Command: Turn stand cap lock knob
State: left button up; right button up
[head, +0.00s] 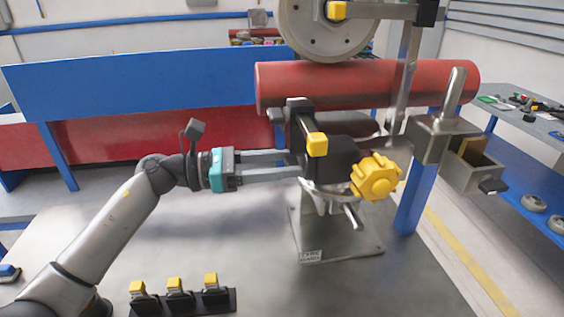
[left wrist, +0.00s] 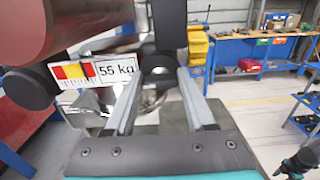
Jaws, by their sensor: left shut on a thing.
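A stand on a metal base plate (head: 340,245) carries a dark cap (head: 340,155) under the red cylinder (head: 370,82). A large yellow lobed knob (head: 376,176) sits on the cap's right side, and a small yellow block (head: 317,144) is on its front. My left gripper (head: 299,165) reaches in from the left, shut on a dark round knob (left wrist: 157,62) at the cap's left side. Its fingertips (left wrist: 160,76) flank that knob in the left wrist view. A black and teal part at that view's lower right may be my right gripper (left wrist: 303,160); its jaws are unclear.
A grey wheel (head: 325,25) stands above the cylinder. A metal box on a bracket (head: 440,140) is at right. Several yellow-topped black clips (head: 180,292) stand at the table's front. The tabletop left of the stand (head: 225,225) is clear. A blue bench (head: 150,85) is behind.

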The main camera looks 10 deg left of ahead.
pick_arm(q)
grip_shut()
jog(key=n+p, duration=0.1)
jog(key=n, duration=0.4)
jog(key=shift+w+a+r+n+p, duration=0.1)
jog(key=shift+n+p, duration=0.3)
jog(key=n+p, duration=0.3)
jog(key=n, duration=0.3)
jog(key=shift+w, duration=0.1)
jog(key=shift+f+n+p, duration=0.15)
jog(key=shift+n+p, duration=0.8)
jog(key=shift+n, duration=0.65)
jog(key=shift+f+n+p, duration=0.1)
jog(key=shift+n+p, duration=0.85)
jog(key=shift+n, duration=0.65)
